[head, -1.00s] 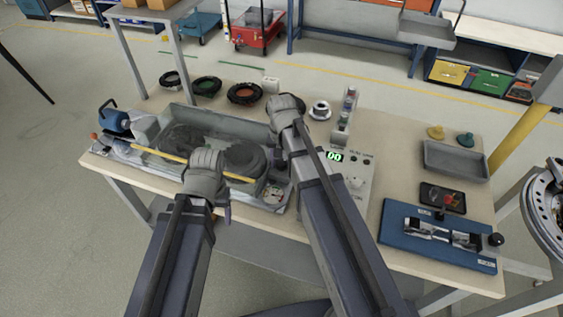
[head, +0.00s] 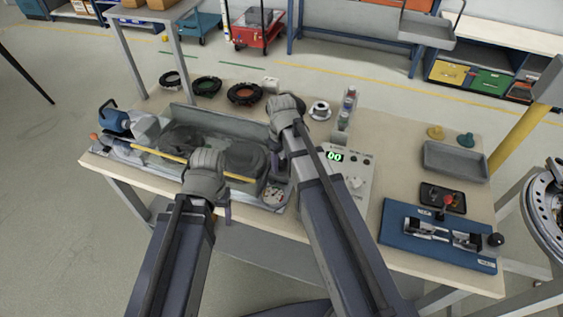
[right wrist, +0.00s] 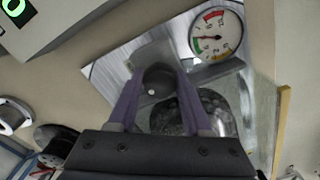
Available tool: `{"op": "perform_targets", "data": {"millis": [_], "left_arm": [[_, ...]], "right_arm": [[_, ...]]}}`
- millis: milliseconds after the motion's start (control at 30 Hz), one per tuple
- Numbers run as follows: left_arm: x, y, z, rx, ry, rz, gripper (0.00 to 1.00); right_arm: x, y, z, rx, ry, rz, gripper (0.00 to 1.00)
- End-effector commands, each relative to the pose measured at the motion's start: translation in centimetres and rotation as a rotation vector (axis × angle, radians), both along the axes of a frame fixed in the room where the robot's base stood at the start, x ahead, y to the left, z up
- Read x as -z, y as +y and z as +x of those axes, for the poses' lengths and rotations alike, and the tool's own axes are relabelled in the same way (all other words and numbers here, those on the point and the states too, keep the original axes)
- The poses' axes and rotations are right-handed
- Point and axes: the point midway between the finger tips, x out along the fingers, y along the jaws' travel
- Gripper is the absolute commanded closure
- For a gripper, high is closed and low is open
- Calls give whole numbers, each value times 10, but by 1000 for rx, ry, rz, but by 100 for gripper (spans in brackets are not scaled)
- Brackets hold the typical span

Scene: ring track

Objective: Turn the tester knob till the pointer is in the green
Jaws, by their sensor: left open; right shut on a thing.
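In the right wrist view my right gripper (right wrist: 156,84) is shut on a dark round knob (right wrist: 153,92) on a shiny metal plate. The round white gauge (right wrist: 215,37) sits beside the knob, with red and green bands. Its thin pointer points left, close to the green band; I cannot tell for sure whether it is inside it. The gauge also shows in the head view (head: 275,194). There my right gripper (head: 287,110) hides the knob. My left gripper (head: 206,177) is open, over the front edge of the grey tray, near the yellow rod; its fingertips are mostly hidden.
The grey tray (head: 202,114) holds dark round parts, with a yellow rod (head: 160,155) across its front. A control box (head: 357,181) with a green display stands to the right. A blue fixture (head: 398,226) and a small grey tray (head: 456,161) lie further right. Coils (head: 244,93) line the back.

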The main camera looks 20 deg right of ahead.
Motion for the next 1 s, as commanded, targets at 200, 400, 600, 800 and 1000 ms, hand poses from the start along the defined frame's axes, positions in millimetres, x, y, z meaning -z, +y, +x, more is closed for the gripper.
{"op": "perform_targets", "data": {"millis": [200,400,600,800,1000], "left_arm": [[1,0,0,0,0,0,31],[1,0,0,0,0,0,31],[1,0,0,0,0,0,31],[1,0,0,0,0,0,31],[1,0,0,0,0,0,31]], "right_arm": [[1,0,-2,-132,4,0,100],[1,0,-2,-205,4,0,100],[1,0,-2,-237,4,0,100],[1,0,-2,-244,4,0,100],[1,0,-2,-244,5,1,100]]}}
